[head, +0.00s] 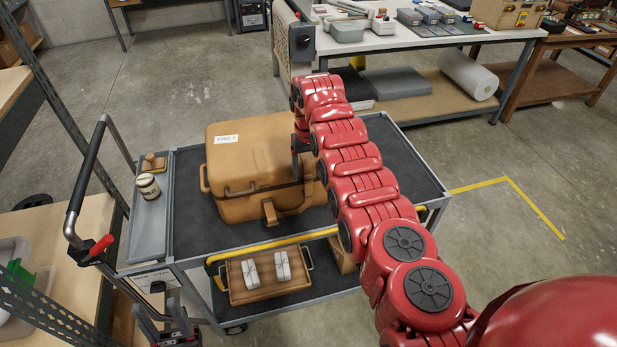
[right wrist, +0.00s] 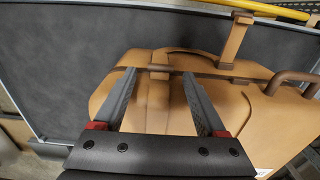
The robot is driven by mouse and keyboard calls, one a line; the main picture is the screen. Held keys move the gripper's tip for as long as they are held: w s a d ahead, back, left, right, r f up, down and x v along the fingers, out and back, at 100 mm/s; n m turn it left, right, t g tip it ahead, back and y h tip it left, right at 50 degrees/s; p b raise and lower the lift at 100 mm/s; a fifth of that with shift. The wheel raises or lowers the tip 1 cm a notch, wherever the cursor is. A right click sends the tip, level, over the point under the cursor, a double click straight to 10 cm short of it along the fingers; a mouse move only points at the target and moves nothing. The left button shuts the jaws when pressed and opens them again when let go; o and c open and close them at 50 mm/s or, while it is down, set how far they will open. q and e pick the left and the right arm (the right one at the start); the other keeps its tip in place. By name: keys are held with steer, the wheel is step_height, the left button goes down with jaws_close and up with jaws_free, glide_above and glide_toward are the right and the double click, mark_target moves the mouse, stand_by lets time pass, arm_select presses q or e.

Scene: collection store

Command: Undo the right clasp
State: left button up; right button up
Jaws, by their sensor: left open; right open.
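A tan case (head: 235,175) with a white label stands closed on the cart's dark top. It also shows in the right wrist view (right wrist: 150,105). Its left clasp (head: 270,212) hangs loose at the front; in the right wrist view that strap (right wrist: 236,38) sticks out from the case. The right clasp (right wrist: 160,66) lies across the lid seam, between and just beyond the fingertips of my open right gripper (right wrist: 160,78). In the head view my right arm hides this clasp. My left gripper (head: 162,318) is open and empty, low beside the cart's near left corner.
The cart (head: 400,165) has a yellow rail (head: 265,245) along its near side. A jar (head: 148,186) stands in its left tray (head: 150,235). A wooden tray (head: 265,293) with two white bundles sits on the lower shelf. A workbench (head: 400,42) stands behind. Floor at right is clear.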

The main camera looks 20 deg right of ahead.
mark_target(309, 177)
step_height(309, 177, down, 3)
steer(key=shift+s+b, duration=0.1)
steer(key=shift+b, duration=0.55)
steer(key=shift+f, duration=0.45)
steer(key=shift+r, duration=0.1)
jaws_close()
